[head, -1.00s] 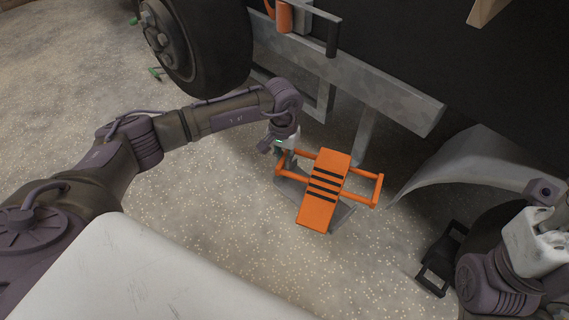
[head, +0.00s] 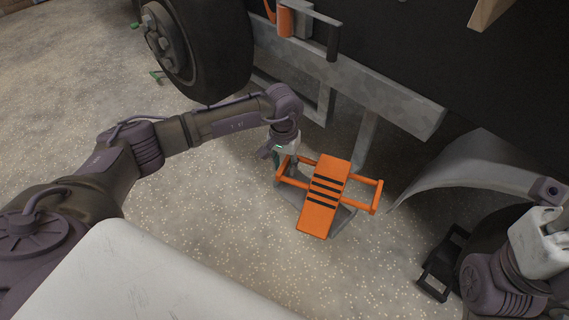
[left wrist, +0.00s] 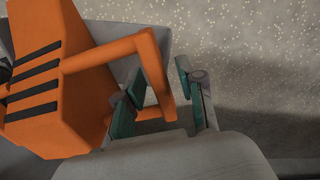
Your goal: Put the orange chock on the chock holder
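The orange chock (head: 324,200), with black stripes and an orange tube handle on each side, sits tilted low over the floor with grey metal under it. My left gripper (head: 281,164) is at its left handle. In the left wrist view the handle bar of the chock (left wrist: 88,112) passes between the two teal-padded fingers of my left gripper (left wrist: 158,95). The fingers stand apart, one inside the handle loop and one outside. A grey bracket with orange and black parts (head: 301,22) hangs on the trailer; I cannot tell whether it is the chock holder. My right gripper's white body (head: 538,243) shows at right; its fingers do not show clearly.
The trailer's grey beam (head: 370,90) runs behind the chock. A wheel (head: 200,50) stands at upper left and a grey fender (head: 470,170) at right. A black frame-like object (head: 442,262) lies near the right wheel. The speckled floor (head: 210,210) is clear at left.

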